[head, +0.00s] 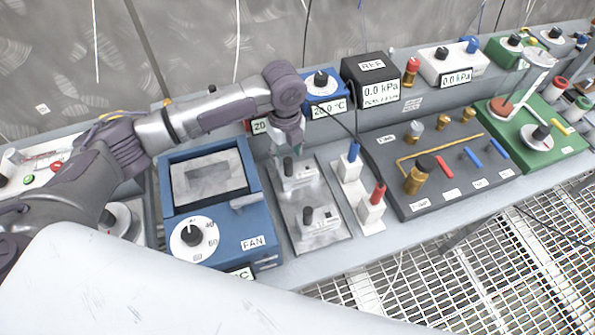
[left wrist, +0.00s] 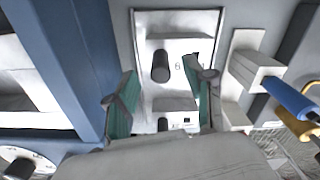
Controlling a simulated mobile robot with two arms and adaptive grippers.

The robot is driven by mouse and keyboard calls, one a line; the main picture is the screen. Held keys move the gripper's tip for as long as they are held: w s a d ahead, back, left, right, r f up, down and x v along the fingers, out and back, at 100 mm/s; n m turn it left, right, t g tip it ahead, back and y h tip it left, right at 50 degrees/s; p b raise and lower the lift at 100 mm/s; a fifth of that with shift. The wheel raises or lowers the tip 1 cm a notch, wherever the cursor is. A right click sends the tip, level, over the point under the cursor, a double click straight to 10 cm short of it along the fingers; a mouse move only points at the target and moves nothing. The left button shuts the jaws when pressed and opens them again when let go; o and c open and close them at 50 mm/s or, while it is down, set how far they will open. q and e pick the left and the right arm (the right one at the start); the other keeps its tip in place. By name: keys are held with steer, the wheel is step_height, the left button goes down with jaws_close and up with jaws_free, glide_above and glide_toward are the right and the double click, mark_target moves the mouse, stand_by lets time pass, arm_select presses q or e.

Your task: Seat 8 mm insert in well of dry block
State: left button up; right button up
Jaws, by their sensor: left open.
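The dry block (head: 225,222) is a blue box with a FAN label and a front dial; its rectangular well (head: 208,178) in the top looks empty. To its right, a grey metal tray (head: 278,212) bears two metal inserts with black knobs: a rear one (head: 297,176) and a front one (head: 320,231). My left gripper (head: 291,147) is above the rear insert, pointing down. In the left wrist view its teal fingers (left wrist: 165,95) are apart, with nothing between them in its hold. One insert label seems to start with 6 (left wrist: 178,66); the other is unreadable. My right gripper is not visible.
A white holder (head: 350,192) with blue and red handles stands just right of the tray. A dark panel (head: 385,165) with brass fittings lies farther right. Displays, including a black REF box (head: 370,78), line the back. Floor grating (head: 490,260) lies beyond the bench edge.

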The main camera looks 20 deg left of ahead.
mark_target(288, 160)
arm_select(q)
steer(key=shift+s+d+f+p, duration=0.1)
steer(key=shift+f+p, duration=0.2)
steer(key=shift+f, duration=0.2)
steer(key=shift+s+d+f+p, duration=0.1)
steer(key=shift+f+p, duration=0.2)
steer(key=shift+f, duration=0.15)
step_height(288, 160, down, 2)
steer(key=shift+f, duration=0.6)
jaws_close()
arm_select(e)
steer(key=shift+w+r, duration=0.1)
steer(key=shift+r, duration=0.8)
